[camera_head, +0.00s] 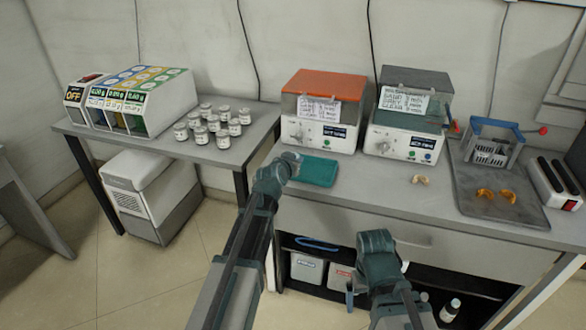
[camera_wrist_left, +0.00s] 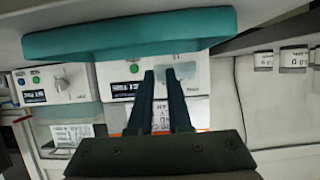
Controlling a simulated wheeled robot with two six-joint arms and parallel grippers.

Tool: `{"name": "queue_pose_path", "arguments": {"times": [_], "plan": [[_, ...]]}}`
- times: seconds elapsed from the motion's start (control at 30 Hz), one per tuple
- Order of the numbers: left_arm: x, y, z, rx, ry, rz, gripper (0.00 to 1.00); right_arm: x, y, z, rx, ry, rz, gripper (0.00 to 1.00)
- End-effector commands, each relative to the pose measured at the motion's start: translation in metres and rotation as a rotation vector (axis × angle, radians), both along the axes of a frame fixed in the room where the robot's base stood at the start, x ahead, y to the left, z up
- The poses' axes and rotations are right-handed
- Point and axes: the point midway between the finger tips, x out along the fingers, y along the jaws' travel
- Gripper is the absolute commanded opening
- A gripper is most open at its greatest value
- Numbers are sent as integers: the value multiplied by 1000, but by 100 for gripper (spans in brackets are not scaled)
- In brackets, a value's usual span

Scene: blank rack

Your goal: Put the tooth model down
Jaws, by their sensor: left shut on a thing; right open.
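In the left wrist view the two fingers (camera_wrist_left: 168,78) are close together, with the teal mat (camera_wrist_left: 130,36) across the top. Another pale tooth model (camera_head: 419,180) lies on the counter right of the mat. My right gripper (camera_head: 352,290) is open, low in front of the shelf under the counter, and partly hidden by its own wrist.
A dark tray (camera_head: 475,150) at right bears orange tooth models (camera_head: 495,195) and a blue-handled basket (camera_head: 490,150). Several jars (camera_head: 222,140) stand left.

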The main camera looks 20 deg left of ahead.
Motion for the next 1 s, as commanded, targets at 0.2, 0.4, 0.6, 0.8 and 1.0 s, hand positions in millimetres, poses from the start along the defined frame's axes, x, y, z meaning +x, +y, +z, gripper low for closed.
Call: {"name": "queue_pose_path", "arguments": {"times": [0.2, 0.4, 0.6, 0.8, 1.0], "plan": [[-1, 3, -21, -1, 0, 1, 0, 0, 0, -21, 0, 0, 0, 96], [-2, 7, -37, -1, 0, 0, 0, 0, 0, -37, 0, 0, 0, 96], [-2, 7, -35, 0, 0, 0, 0, 0, 0, -35, 0, 0, 0, 96], [-2, 7, -39, 0, 0, 0, 19, 0, 0, -39, 0, 0, 0, 96], [-2, 7, -38, 0, 0, 0, 47, 0, 0, -38, 0, 0, 0, 96]]}}
